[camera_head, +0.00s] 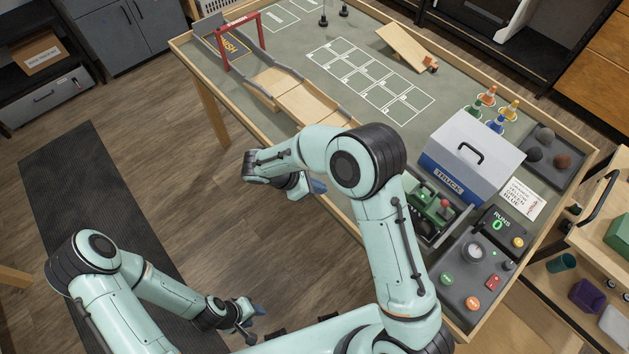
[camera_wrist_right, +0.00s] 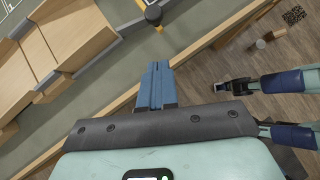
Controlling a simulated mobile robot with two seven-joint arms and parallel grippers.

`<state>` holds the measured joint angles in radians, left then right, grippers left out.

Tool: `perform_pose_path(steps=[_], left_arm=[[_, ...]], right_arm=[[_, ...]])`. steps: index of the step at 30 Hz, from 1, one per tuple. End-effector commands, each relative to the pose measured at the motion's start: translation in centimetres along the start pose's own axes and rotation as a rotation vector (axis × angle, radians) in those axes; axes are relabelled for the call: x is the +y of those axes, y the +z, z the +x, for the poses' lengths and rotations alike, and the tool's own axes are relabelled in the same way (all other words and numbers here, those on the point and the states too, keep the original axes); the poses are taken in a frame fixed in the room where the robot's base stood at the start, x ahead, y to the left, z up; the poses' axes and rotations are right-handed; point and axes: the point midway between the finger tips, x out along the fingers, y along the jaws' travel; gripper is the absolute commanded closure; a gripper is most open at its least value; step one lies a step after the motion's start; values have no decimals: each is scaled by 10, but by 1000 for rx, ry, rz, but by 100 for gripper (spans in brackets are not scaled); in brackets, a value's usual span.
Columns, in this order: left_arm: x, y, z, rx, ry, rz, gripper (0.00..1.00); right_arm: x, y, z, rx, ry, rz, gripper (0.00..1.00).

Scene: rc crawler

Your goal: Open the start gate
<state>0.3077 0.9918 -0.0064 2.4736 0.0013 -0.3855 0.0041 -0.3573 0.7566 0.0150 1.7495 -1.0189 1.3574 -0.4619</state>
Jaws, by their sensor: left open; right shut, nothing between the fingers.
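No part clearly marked as a start gate shows in the head view; my right arm covers part of the wooden track (camera_head: 300,103). The track also shows at the left of the right wrist view (camera_wrist_right: 62,40), with a black and yellow post (camera_wrist_right: 153,14) near it. My right gripper (camera_head: 318,187) is shut and empty by the table's front edge. Its blue fingers (camera_wrist_right: 156,82) are together in the right wrist view. My left gripper (camera_head: 254,322) is open and empty, low over the floor, away from the table.
A control panel (camera_head: 458,268) with a gauge, green and red buttons and a RUNS display reading 0 sits at the right. Nearby are a green truck (camera_head: 428,210) and a blue-white TRUCK box (camera_head: 460,178). A red arch (camera_head: 238,22) stands at the far left.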

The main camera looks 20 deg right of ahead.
Motion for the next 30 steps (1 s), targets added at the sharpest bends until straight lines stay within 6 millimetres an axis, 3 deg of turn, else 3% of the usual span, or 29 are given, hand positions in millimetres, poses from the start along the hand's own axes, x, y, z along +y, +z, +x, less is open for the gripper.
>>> perform_pose_path(steps=[6, 12, 18, 30], left_arm=[[0, 1, 1, -1, 0, 0, 57], [3, -3, -4, 4, 2, 2, 57], [4, -5, -6, 7, 3, 3, 57], [4, -4, -5, 6, 2, 3, 57]], right_arm=[[-1, 0, 49, 0, -5, 0, 100], [0, 18, 73, 2, -2, 3, 100], [0, 26, 83, 2, -1, 2, 100], [0, 27, 85, 2, -1, 1, 100]])
